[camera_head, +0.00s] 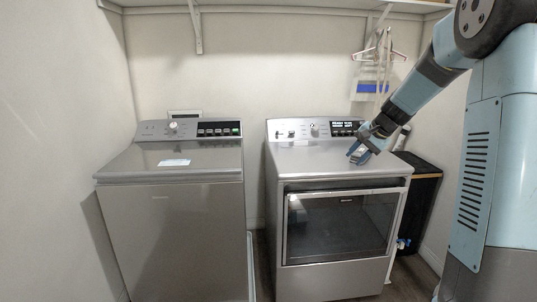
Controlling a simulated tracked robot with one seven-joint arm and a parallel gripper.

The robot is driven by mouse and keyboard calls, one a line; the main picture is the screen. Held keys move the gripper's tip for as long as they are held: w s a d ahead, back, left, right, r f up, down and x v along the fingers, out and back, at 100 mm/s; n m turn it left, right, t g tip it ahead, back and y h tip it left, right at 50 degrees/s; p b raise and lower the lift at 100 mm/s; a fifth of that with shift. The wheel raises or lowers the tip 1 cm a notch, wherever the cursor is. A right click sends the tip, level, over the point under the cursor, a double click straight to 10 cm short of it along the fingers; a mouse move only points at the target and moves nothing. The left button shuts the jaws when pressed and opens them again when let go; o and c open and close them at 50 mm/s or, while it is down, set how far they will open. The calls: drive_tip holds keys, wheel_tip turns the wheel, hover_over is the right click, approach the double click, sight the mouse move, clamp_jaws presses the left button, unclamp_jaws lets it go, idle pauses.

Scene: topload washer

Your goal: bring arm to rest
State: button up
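My gripper (358,155) is at the end of my arm, which reaches in from the right. It is over the top of the right-hand machine (310,158), near its right side. I cannot tell whether it touches the surface. The fingers look slightly apart, and I see nothing between them, but they are small here. The topload washer (170,235) stands on the left with its lid (200,160) down. A pale label lies on the lid.
The right-hand machine has a glass front door (340,228), shut. A black bin (425,190) stands to its right, by the wall. A shelf (270,6) runs above, with hangers (380,55) below it. A narrow gap separates the two machines.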

drive_tip(key=s+a+r+n+h, duration=0.1)
drive_tip(key=s+a+r+n, duration=0.1)
drive_tip(key=s, duration=0.8)
drive_tip(key=s+a+r+n+h, duration=0.1)
drive_tip(key=s+a+r+n, duration=0.15)
drive_tip(key=s, duration=0.65)
drive_tip(key=s+a+r+n+h, duration=0.1)
drive_tip(key=s+a+r+n, duration=0.15)
drive_tip(key=s, duration=0.75)
drive_tip(key=s+d+f+n+h, duration=0.1)
drive_tip(key=s+f, duration=0.1)
drive_tip(key=s, duration=0.7)
drive_tip(key=shift+s+d+t, duration=0.2)
drive_tip(key=shift+s+t, duration=0.1)
drive_tip(key=shift+s, duration=0.05)
drive_tip(key=shift+s+f, duration=0.15)
